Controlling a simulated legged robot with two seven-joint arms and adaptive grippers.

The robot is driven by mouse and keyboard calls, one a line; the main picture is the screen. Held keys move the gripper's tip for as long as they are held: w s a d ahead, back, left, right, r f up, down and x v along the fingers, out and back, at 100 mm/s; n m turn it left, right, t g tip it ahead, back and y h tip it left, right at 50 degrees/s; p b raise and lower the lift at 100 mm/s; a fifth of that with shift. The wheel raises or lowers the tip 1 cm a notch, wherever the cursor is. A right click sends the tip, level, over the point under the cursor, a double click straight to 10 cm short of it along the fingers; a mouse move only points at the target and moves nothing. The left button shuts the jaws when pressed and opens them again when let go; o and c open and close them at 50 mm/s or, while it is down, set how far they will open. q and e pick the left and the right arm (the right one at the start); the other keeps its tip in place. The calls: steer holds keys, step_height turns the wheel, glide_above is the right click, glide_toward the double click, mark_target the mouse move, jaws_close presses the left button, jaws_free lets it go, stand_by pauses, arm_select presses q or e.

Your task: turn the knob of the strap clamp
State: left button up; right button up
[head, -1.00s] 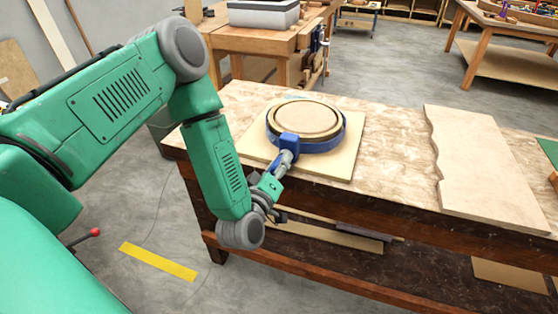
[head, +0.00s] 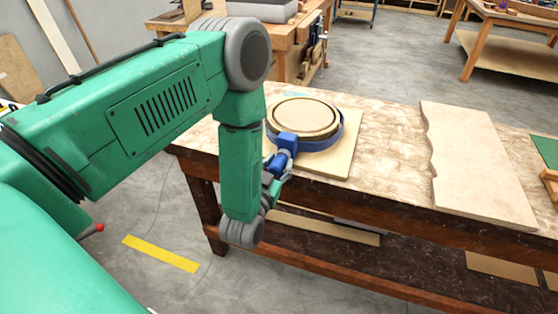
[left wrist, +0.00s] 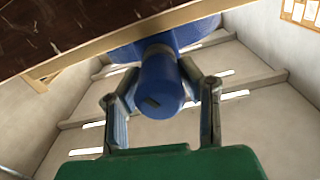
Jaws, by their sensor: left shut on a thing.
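The strap clamp (head: 322,146) is a blue band around a round layered wooden piece (head: 305,117) on a pale square board. Its blue housing (head: 288,142) is at the near left of the band. In the left wrist view the knob (left wrist: 158,92) is a blue cylinder with a dark slot in its end face. My left gripper (left wrist: 162,103) has a finger on each side of the knob and is shut on it. In the head view the left gripper (head: 277,168) is at the table's near edge, partly hidden by my arm. My right gripper is not in view.
The square board (head: 338,163) lies on the wooden workbench (head: 395,140). A wavy-edged board (head: 478,165) lies to the right, with a green item (head: 547,150) beyond it. Loose boards (head: 325,228) lie on the shelf below. Bench top between the boards is clear.

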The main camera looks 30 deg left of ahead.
arm_select(q)
steer(key=m, duration=0.4)
steer(key=shift+d+m, duration=0.1)
steer(key=shift+m, duration=0.2)
steer(key=m, duration=0.3)
steer(key=shift+f+m, duration=0.1)
steer(key=shift+m, duration=0.3)
steer(key=m, duration=0.5)
steer(key=shift+w+b, duration=0.1)
steer(key=shift+b, duration=0.25)
steer(key=m, duration=0.5)
steer(key=shift+m+b, duration=0.3)
steer(key=shift+m, duration=0.1)
steer(key=m, duration=0.4)
steer(key=shift+f, duration=0.1)
steer(key=m, duration=0.9)
steer(key=shift+b, duration=0.35)
steer(key=shift+m, duration=2.4)
